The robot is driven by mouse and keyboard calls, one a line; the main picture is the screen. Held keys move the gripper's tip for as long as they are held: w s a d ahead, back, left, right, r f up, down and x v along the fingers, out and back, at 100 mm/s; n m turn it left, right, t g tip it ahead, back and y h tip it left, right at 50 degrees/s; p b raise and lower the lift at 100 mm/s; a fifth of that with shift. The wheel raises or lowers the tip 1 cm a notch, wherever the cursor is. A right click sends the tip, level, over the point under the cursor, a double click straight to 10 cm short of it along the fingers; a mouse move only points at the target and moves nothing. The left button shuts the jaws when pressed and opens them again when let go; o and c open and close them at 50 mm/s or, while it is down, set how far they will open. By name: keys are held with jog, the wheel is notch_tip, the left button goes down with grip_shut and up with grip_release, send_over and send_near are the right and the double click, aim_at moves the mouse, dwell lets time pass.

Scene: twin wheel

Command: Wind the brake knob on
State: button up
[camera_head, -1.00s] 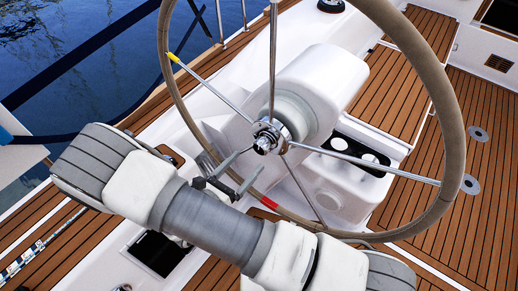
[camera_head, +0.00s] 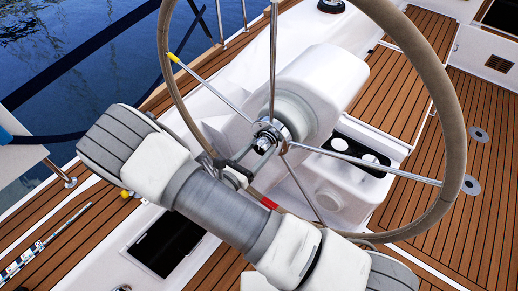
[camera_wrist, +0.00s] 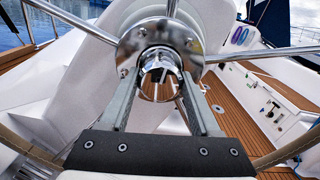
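The brake knob (camera_head: 264,144) is a small chrome cylinder at the centre of the steering wheel's hub. In the wrist view the knob (camera_wrist: 160,75) sits in front of a round chrome hub plate (camera_wrist: 133,42). My gripper (camera_head: 258,147) reaches toward the hub from the lower left; my arm partly hides it. In the wrist view my gripper (camera_wrist: 160,88) is open, with one grey finger on each side of the knob. I cannot tell whether the fingers touch it.
The large steering wheel rim (camera_head: 452,130) and its chrome spokes (camera_head: 365,167) surround the hub. A white pedestal (camera_head: 320,85) stands behind it. Teak deck (camera_head: 410,60) lies to the right, water (camera_head: 90,60) at the upper left.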

jog(key=c, duration=0.7)
